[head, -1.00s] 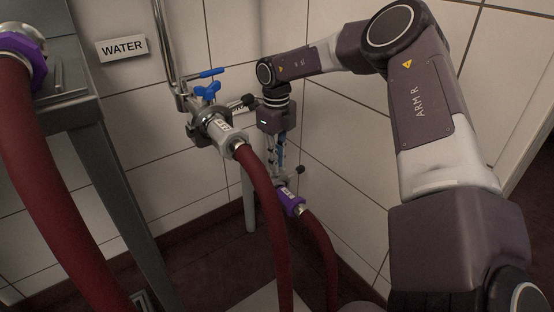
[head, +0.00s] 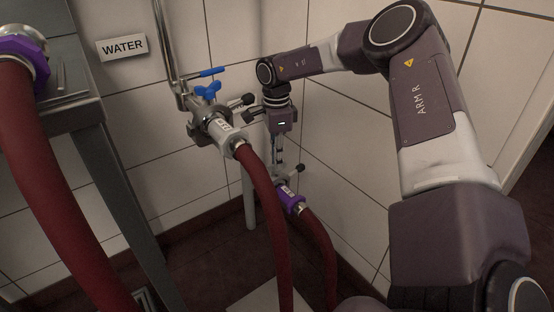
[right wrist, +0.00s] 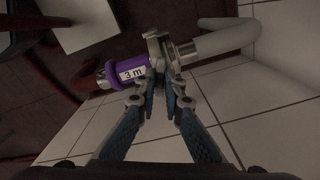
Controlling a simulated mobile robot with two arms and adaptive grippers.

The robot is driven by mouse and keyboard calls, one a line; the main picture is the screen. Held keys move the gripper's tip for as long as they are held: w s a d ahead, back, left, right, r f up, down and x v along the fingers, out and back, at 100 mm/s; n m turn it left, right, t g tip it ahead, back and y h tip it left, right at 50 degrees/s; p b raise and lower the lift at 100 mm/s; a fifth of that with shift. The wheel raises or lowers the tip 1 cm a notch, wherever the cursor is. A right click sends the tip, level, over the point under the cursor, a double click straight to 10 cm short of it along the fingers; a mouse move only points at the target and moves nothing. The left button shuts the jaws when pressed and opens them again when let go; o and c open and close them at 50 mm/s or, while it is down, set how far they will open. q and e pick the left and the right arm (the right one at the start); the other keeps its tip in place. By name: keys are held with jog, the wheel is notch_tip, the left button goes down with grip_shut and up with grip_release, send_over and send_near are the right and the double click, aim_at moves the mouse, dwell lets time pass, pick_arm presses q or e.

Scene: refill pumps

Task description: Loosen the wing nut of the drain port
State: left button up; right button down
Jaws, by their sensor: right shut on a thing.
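The drain port's clamp (right wrist: 156,46) joins a purple hose coupling (head: 290,198) to a pale pipe (right wrist: 228,38). The coupling also shows in the right wrist view (right wrist: 124,71), with a "3 m" label. My right gripper (head: 277,166) reaches down to this clamp from above. In the right wrist view its blue-padded fingers (right wrist: 164,76) close together at the clamp, shut on its wing nut. The nut is mostly hidden between the fingertips, so its turn cannot be told. My left gripper is not in view.
A red hose (head: 264,215) hangs from the upper port's white coupling (head: 222,132), close left of my right gripper. A steel bench (head: 78,105) stands left. Tiled walls enclose the corner.

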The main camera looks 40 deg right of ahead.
jog(key=shift+n, duration=2)
jog(key=c, duration=2)
grip_release()
jog(key=shift+c, duration=0.2)
